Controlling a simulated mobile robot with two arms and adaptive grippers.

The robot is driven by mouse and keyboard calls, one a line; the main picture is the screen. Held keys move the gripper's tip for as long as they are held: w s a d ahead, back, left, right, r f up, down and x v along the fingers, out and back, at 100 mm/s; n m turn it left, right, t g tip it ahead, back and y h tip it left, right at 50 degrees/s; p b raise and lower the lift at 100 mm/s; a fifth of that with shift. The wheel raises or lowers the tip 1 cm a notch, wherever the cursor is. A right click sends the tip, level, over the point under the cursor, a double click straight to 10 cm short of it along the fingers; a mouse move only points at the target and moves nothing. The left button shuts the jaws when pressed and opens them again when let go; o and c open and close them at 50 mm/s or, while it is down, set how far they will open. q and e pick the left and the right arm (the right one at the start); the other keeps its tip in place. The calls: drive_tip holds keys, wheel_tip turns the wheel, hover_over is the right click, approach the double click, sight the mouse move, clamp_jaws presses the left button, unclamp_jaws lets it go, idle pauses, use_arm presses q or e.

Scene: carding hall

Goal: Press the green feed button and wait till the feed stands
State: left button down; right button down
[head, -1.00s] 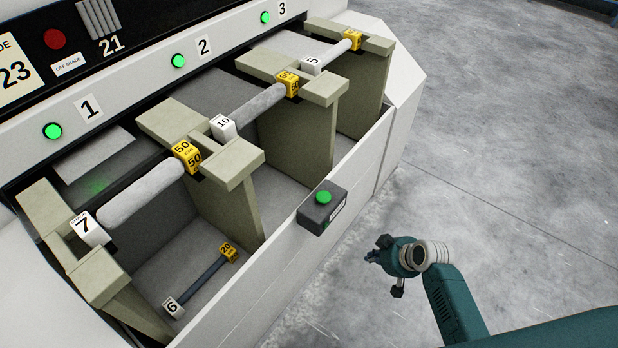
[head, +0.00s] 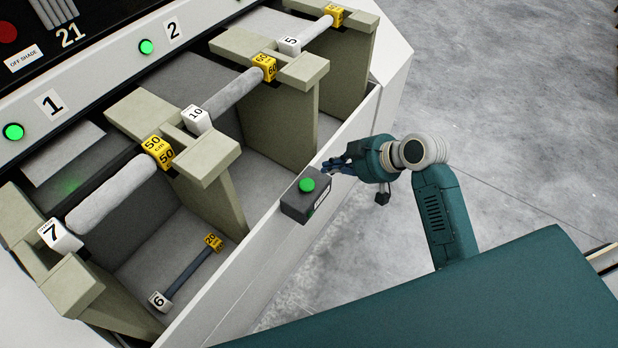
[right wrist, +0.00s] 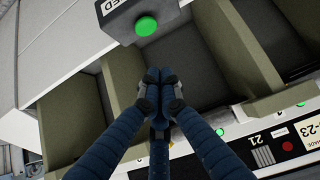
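The green feed button (head: 307,185) sits on top of a dark box (head: 300,205) on the front edge of the machine (head: 245,262). The button also shows at the top of the right wrist view (right wrist: 146,26), on its box marked with letters ending in "ED". My right gripper (head: 330,168) is just right of and behind the box in the head view, apart from the button as far as I can tell. In the right wrist view its blue fingers (right wrist: 156,76) meet at their tips with nothing between them. My left gripper is not in view.
Rollers with numbered end blocks, such as a thick fleecy one (head: 110,195), lie across pale green uprights (head: 215,155). A thin dark bar (head: 188,272) lies lower in the front bay. Lit green lamps (head: 146,47) line the panel. Grey floor (head: 500,110) is open at right.

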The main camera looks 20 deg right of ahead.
drive_tip(key=p, duration=0.1)
hover_over(309, 186)
drive_tip(key=f, duration=0.5)
drive_tip(key=shift+s+d+f, duration=0.15)
drive_tip(key=shift+s+f, duration=0.1)
drive_tip(key=shift+f, duration=0.15)
drive_tip(key=f, duration=0.2)
drive_tip(key=f+p, duration=0.1)
drive_tip(key=shift+w+f, duration=0.25)
drive_tip(key=shift+f, duration=0.6)
